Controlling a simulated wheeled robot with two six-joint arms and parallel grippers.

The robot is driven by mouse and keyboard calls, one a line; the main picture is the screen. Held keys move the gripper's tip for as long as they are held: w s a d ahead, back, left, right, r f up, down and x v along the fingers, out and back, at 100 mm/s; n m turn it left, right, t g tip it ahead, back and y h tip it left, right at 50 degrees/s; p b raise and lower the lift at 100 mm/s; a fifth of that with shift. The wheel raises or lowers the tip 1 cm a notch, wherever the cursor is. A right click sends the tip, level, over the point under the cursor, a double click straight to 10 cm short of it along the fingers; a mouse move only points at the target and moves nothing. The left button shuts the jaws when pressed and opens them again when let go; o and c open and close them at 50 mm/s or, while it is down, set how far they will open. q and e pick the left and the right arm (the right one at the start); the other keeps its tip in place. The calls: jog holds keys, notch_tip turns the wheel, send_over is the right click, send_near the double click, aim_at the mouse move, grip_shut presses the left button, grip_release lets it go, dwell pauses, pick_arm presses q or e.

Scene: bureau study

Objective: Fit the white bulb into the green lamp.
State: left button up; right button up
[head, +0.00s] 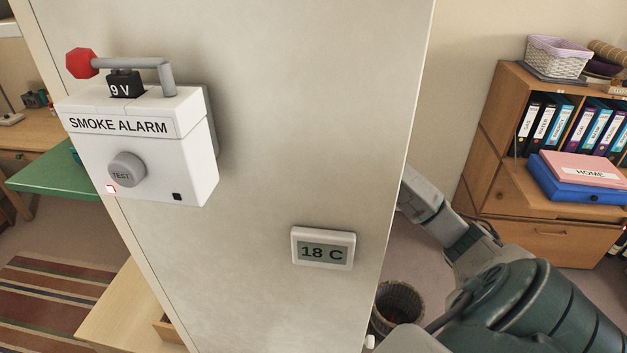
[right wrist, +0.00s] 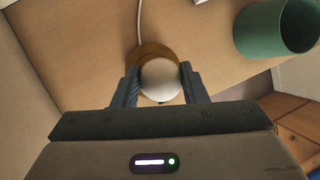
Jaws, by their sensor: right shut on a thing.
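In the right wrist view my right gripper (right wrist: 159,70) is shut on the round white bulb (right wrist: 160,80), with one finger on each side of it. Just behind the bulb is a round brown wooden piece (right wrist: 150,49), with a pale cable running up from it. I cannot tell whether the bulb touches this piece. A green open cylinder (right wrist: 272,28) stands at the upper right, apart from the bulb; I cannot tell whether it belongs to the green lamp. In the head view my right arm passes behind the pale panel, which hides its gripper. My left gripper is not in view.
A pale upright panel (head: 300,130) fills the middle of the head view, bearing a smoke alarm (head: 145,145) and an 18 C display (head: 323,248). A waste basket (head: 398,302) and wooden cabinet (head: 550,235) stand right. A wooden surface (right wrist: 85,50) lies below my right gripper.

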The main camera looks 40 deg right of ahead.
jog(key=shift+f+b, duration=0.35)
jog(key=shift+b, duration=0.1)
jog(key=shift+m, duration=0.4)
jog(key=shift+r+m+h, duration=0.1)
jog(key=shift+m+h, duration=0.3)
jog(key=shift+m, duration=0.1)
jog(key=shift+m+h+b, duration=0.3)
jog(key=shift+m+b, duration=0.05)
jog(key=shift+m, duration=0.45)
jog(key=shift+m, duration=0.3)
jog(key=shift+m+h, duration=0.3)
jog(key=shift+m, duration=0.2)
